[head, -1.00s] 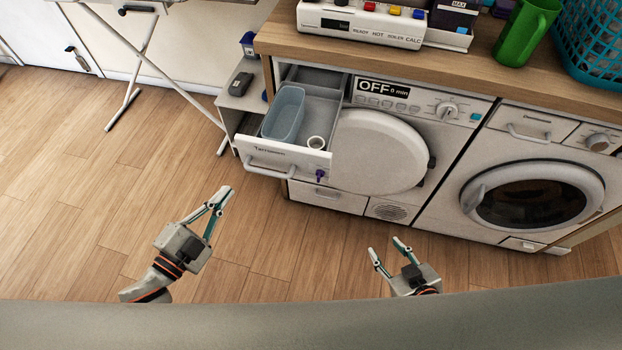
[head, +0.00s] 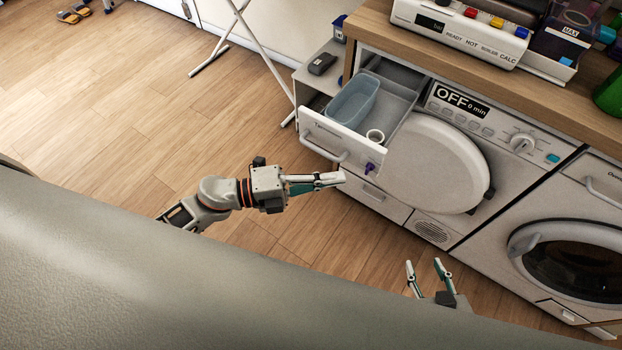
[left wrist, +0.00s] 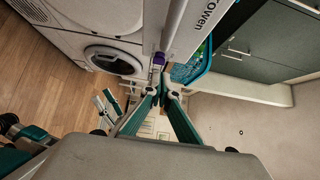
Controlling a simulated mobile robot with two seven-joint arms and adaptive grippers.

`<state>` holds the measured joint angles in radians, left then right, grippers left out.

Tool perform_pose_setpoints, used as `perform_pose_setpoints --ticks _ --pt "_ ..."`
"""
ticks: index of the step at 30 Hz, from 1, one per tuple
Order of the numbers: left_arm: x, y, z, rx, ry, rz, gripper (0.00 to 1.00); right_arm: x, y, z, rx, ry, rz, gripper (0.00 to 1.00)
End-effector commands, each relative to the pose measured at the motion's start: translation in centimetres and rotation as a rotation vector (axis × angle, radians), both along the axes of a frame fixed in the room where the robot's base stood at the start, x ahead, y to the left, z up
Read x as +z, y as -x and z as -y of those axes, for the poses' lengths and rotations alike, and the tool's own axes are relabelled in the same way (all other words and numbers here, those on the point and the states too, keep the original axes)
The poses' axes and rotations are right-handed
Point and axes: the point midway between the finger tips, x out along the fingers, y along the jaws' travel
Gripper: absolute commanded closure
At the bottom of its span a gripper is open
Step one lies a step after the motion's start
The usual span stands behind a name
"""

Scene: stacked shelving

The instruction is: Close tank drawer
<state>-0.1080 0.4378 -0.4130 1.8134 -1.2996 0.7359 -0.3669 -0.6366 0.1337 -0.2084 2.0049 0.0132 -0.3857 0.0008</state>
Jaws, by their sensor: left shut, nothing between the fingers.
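The tank drawer (head: 327,138) is pulled out of the upper left of the left-hand machine, with a light blue tub and a white ring inside it. Its bar handle (head: 322,148) runs along the white front, and a purple piece (head: 369,168) sits at the front's right end. My left gripper (head: 342,178) is shut and empty, in front of and below the drawer front in the head view. In the left wrist view the shut fingertips (left wrist: 166,90) lie close to the drawer front (left wrist: 190,32); I cannot tell whether they touch. My right gripper (head: 424,264) is open and empty, lower right.
A round white door (head: 435,165) is right of the drawer. A second machine with a dark round window (head: 575,260) stands further right. A small grey side unit (head: 318,82) stands left of the drawer.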

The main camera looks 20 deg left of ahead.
Motion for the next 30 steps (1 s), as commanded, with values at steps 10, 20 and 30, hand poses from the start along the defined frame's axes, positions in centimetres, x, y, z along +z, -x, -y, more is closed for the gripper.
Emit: perform_pose_setpoints --ticks 10,20,30 --pt "0.0 -3.9 2.5 0.002 0.0 0.0 1.0 -0.5 0.5 0.5 -0.001 0.007 -0.011 0.6" --pt "-0.1 -4.6 2.7 0.002 0.0 -0.001 1.0 -0.2 0.0 0.6 -0.001 0.01 -0.002 0.6" --pt "0.0 -5.3 2.9 0.001 0.0 0.0 1.0 -0.2 -0.2 0.6 0.0 0.009 0.003 0.6"
